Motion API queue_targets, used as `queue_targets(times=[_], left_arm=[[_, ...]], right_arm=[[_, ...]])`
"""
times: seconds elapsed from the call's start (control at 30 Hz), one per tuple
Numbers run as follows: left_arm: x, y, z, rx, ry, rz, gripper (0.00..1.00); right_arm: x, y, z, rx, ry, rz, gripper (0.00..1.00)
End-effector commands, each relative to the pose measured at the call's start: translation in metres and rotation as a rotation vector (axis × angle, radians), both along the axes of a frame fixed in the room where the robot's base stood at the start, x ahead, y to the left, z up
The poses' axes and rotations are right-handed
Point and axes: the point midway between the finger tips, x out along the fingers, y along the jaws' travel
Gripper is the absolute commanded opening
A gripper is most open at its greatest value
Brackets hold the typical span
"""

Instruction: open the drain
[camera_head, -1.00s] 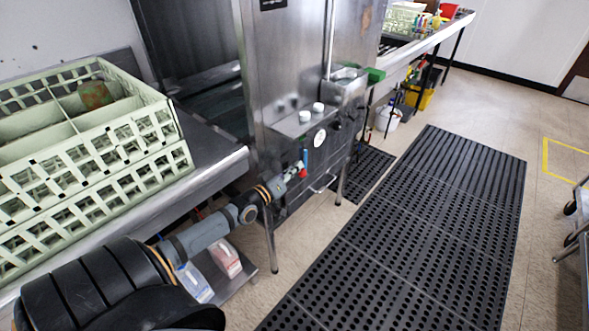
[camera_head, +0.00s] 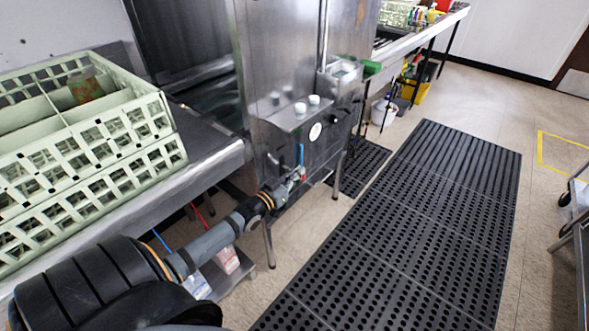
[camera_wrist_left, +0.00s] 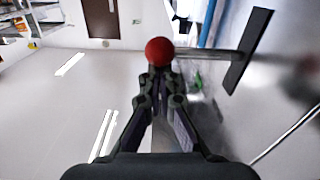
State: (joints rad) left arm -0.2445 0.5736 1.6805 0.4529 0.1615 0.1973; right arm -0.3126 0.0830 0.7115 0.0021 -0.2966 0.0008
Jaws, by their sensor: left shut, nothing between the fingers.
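A red ball knob (camera_wrist_left: 159,51) shows in the left wrist view, just beyond my fingertips. A metal rod (camera_wrist_left: 210,54) runs from beside it to a dark bar at the right. In the head view a small red spot (camera_head: 302,176) shows below a blue upright part (camera_head: 301,155) on the front of the steel dish machine (camera_head: 290,75). My left gripper (camera_head: 287,184) is beside it, low on the machine front. In the wrist view the gripper (camera_wrist_left: 160,76) has its fingers together and empty. I cannot tell whether they touch the knob. My right gripper is out of view.
Pale green dish racks (camera_head: 85,160) are stacked on the steel counter (camera_head: 215,160) at the left. Black perforated mats (camera_head: 400,230) cover the floor, with free room there. A cart (camera_head: 570,215) stands at the right edge. Jugs (camera_head: 225,258) stand under the counter.

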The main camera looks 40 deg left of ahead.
Motion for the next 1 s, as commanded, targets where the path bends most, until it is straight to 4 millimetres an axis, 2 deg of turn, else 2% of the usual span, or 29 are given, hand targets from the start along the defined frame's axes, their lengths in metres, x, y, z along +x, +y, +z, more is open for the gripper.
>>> queue_targets(times=[0.2, 0.5, 0.7, 1.0], left_arm=[[0.000, -0.004, -0.020, 0.195, -0.013, 0.001, 0.00], [0.000, -0.004, -0.037, 0.404, -0.031, 0.001, 0.00], [0.000, -0.003, -0.044, 0.490, -0.038, 0.000, 0.00], [0.000, -0.002, -0.049, 0.537, -0.041, 0.001, 0.00]], right_arm=[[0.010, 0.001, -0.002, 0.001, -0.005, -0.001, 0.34], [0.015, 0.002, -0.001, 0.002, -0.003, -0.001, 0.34], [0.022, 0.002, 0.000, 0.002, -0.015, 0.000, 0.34], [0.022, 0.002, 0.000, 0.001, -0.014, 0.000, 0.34]])
